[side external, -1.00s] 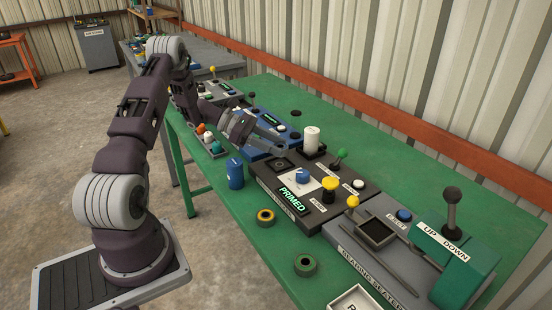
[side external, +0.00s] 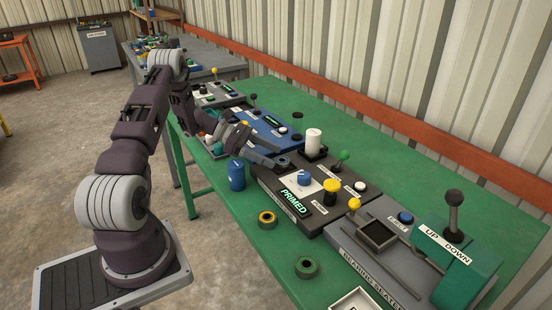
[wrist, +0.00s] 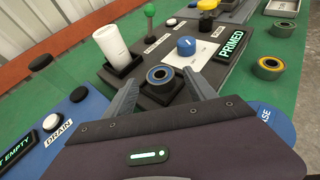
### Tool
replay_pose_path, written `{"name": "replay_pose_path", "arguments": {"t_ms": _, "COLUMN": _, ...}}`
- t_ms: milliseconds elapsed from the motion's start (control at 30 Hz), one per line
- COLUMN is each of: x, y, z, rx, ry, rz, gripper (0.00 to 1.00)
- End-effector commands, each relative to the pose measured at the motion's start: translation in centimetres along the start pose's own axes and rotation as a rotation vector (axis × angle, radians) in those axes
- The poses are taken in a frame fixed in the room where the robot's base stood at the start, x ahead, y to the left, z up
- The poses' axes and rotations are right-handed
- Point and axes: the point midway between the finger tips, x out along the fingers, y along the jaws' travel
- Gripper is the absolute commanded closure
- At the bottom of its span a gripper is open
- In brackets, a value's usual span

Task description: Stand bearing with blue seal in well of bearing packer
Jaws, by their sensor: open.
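The bearing with the blue seal (wrist: 160,76) sits in the square black well (wrist: 166,98) of the bearing packer, ring face up. The packer (side external: 262,180) is a dark panel with a lit PRIMED display; its well is at the near-left end in the side view. My gripper (wrist: 162,80) is open, with one finger on either side of the bearing and a visible gap to it in the wrist view. In the side view my gripper (side external: 278,158) is low at the well, and its fingers partly hide the bearing. Finger contact with the well cannot be told.
A yellow-ringed bearing (side external: 267,218) and a green-ringed one (side external: 306,266) lie on the green table. A blue can (side external: 236,176) stands close to my gripper. A white cylinder (side external: 313,140) stands just behind the well. The bearing seater (side external: 370,262) is at right.

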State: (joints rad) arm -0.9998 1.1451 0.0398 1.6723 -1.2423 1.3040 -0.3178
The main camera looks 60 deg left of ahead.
Motion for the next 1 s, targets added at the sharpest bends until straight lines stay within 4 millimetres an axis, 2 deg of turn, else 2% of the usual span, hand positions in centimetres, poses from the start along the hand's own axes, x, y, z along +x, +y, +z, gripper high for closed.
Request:
{"name": "replay_pose_path", "arguments": {"t_ms": 100, "x": -3.5, "y": 0.1, "z": -0.1, "rx": 0.001, "ry": 0.003, "rz": 0.006, "gripper": 0.36}}
{"name": "replay_pose_path", "arguments": {"t_ms": 300, "x": -8.0, "y": 0.0, "z": -0.1, "rx": -0.001, "ry": 0.003, "rz": 0.001, "gripper": 0.36}}
{"name": "replay_pose_path", "arguments": {"t_ms": 400, "x": -9.1, "y": 0.0, "z": -0.1, "rx": -0.001, "ry": 0.003, "rz": 0.0, "gripper": 0.36}}
{"name": "replay_pose_path", "arguments": {"t_ms": 467, "x": -9.1, "y": -0.2, "z": 0.6, "rx": 0.015, "ry": 0.01, "rz": -0.013, "gripper": 0.36}}
{"name": "replay_pose_path", "arguments": {"t_ms": 567, "x": -7.5, "y": -1.5, "z": 4.7, "rx": 0.126, "ry": 0.07, "rz": -0.095, "gripper": 0.36}}
{"name": "replay_pose_path", "arguments": {"t_ms": 667, "x": -4.4, "y": -5.8, "z": 11.8, "rx": 0.361, "ry": 0.189, "rz": -0.258, "gripper": 0.36}}
{"name": "replay_pose_path", "arguments": {"t_ms": 700, "x": -3.3, "y": -8.3, "z": 14.4, "rx": 0.475, "ry": 0.24, "rz": -0.33, "gripper": 0.36}}
{"name": "replay_pose_path", "arguments": {"t_ms": 767, "x": -2.0, "y": -12.6, "z": 17.8, "rx": 0.658, "ry": 0.316, "rz": -0.436, "gripper": 0.36}}
{"name": "replay_pose_path", "arguments": {"t_ms": 800, "x": -1.5, "y": -15.7, "z": 19.7, "rx": 0.794, "ry": 0.366, "rz": -0.505, "gripper": 0.36}}
{"name": "replay_pose_path", "arguments": {"t_ms": 867, "x": -1.2, "y": -20.6, "z": 21.9, "rx": 1.015, "ry": 0.439, "rz": -0.604, "gripper": 0.36}}
{"name": "replay_pose_path", "arguments": {"t_ms": 900, "x": -1.4, "y": -23.9, "z": 22.9, "rx": 1.173, "ry": 0.486, "rz": -0.664, "gripper": 0.36}}
{"name": "replay_pose_path", "arguments": {"t_ms": 1000, "x": -3.0, "y": -30.9, "z": 23.6, "rx": 1.581, "ry": 0.594, "rz": -0.783, "gripper": 0.36}}
